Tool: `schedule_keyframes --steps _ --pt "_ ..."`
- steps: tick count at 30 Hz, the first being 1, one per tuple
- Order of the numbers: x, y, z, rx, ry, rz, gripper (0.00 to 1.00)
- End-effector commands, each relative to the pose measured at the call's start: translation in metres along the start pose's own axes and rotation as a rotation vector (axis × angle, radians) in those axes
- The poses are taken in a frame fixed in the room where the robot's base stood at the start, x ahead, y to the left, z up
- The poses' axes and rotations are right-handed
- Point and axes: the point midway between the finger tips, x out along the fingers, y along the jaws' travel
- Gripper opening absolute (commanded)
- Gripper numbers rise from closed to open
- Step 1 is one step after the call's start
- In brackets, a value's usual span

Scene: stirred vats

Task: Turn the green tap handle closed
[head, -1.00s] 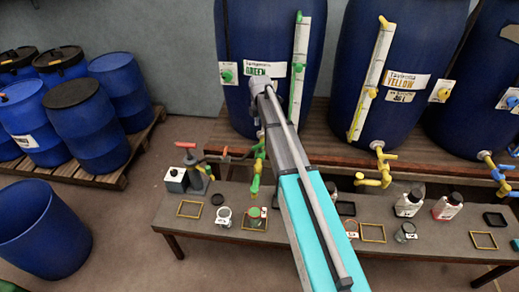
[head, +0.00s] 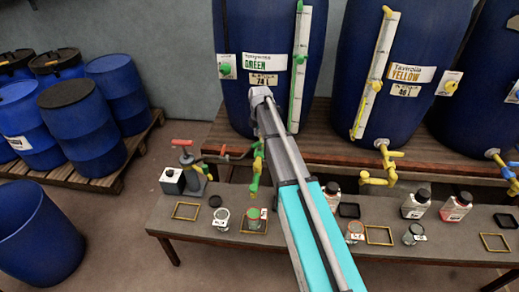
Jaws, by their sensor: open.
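The green tap (head: 256,172), with some yellow on it, hangs low in front of the blue vat (head: 238,105) labelled GREEN. Its upper part, where the handle is, lies close against the left edge of my arm in the picture and is partly hidden, so I cannot tell how the handle is turned. My arm reaches up from the bottom middle, and its grey far end lies in front of the vat just below the label plates. I do not see my gripper's fingers; they seem hidden behind the arm.
A yellow tap (head: 380,170) is to the right, below the YELLOW vat (head: 352,60). The low bench (head: 200,228) holds jars, bottles and square frames under the taps. A red-handled device (head: 188,160) stands left. An open blue drum (head: 35,235) is on the floor.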

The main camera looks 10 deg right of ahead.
Motion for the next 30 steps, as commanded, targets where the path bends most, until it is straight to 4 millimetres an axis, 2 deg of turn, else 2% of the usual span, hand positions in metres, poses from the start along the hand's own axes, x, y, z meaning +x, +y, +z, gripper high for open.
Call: schedule_keyframes --steps 1,15,30 --pt "0.008 0.000 0.000 0.000 0.000 0.000 0.54" --pt "0.042 0.000 -0.001 -0.001 0.000 0.000 0.54" --pt "0.050 0.001 -0.001 -0.002 0.000 0.000 0.54"
